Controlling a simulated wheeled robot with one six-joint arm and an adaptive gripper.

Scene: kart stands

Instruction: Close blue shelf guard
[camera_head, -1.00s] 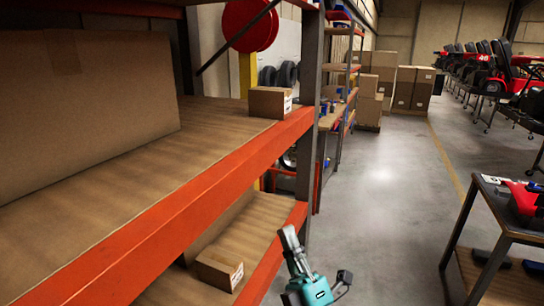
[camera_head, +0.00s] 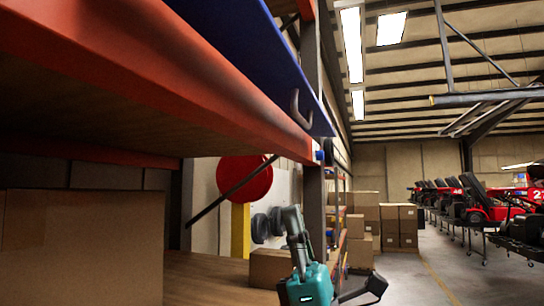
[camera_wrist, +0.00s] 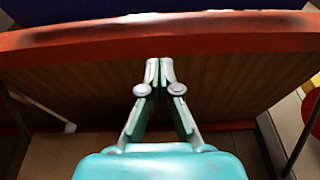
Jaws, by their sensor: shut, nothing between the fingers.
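The blue shelf guard (camera_head: 262,60) is a long panel along the upper shelf's front edge, above its orange beam (camera_head: 150,75). A grey loop handle (camera_head: 299,110) is on its face near the far end. Its near end runs out of the picture, and I cannot tell its exact tilt. In the wrist view a dark blue strip (camera_wrist: 90,10) shows above the orange beam (camera_wrist: 60,45). My gripper (camera_head: 291,210) points upward, below and apart from the handle. In the wrist view its fingertips (camera_wrist: 159,68) are together and empty, in front of the brown shelf underside.
A large carton (camera_head: 80,245) and a small carton (camera_head: 270,268) stand on the shelf below. A grey upright post (camera_head: 314,210) stands behind my gripper. Stacked cartons (camera_head: 390,222) and red karts (camera_head: 485,205) are farther back. The aisle at right has free floor.

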